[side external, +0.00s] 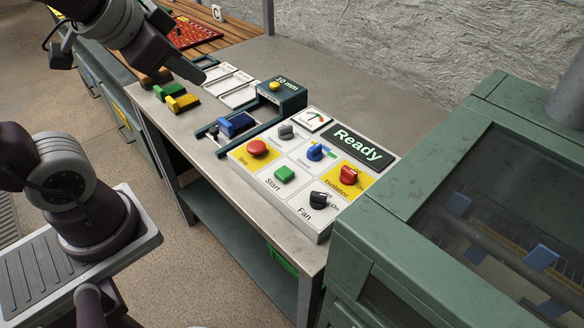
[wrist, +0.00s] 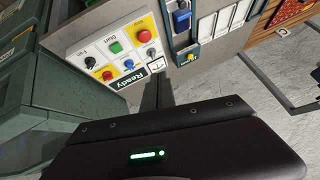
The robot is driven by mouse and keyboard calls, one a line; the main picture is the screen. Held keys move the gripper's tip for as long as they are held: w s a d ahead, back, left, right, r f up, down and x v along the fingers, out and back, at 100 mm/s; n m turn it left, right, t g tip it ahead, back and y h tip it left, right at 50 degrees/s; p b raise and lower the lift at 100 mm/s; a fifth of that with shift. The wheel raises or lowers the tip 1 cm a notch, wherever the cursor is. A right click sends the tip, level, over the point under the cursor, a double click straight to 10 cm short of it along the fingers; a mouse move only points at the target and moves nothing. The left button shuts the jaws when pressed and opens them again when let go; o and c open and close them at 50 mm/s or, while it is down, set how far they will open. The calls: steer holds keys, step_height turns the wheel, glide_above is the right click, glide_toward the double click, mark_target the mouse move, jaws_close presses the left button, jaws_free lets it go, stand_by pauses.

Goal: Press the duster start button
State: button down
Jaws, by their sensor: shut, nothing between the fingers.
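My gripper (side external: 201,79) is shut and empty. It is above the far part of the bench, up and left of the panel in the side view and apart from the button. In the wrist view its dark fingers (wrist: 158,92) point toward the panel's edge. The display (side external: 358,147) reads "Ready".
Near the start button are a red stop button (side external: 257,148), a black fan knob (side external: 318,198), a blue knob (side external: 315,152) and a red isolator switch (side external: 348,174). A green machine cabinet (side external: 400,215) stands right. A gauge fixture (side external: 281,95) and brushes (side external: 180,99) lie beyond the panel.

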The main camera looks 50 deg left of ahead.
steer(key=w+f+m+t+h, duration=0.2)
steer(key=w+m+t+h, duration=0.15)
steer(key=w+m, duration=0.95)
steer(key=m+g+h, duration=0.5)
steer(key=g+h, duration=0.1)
glide_above(279, 171)
step_height(279, 171, down, 10)
steer(key=shift+f, duration=4.4)
steer(key=shift+f, duration=0.1)
steer(key=shift+f, duration=0.3)
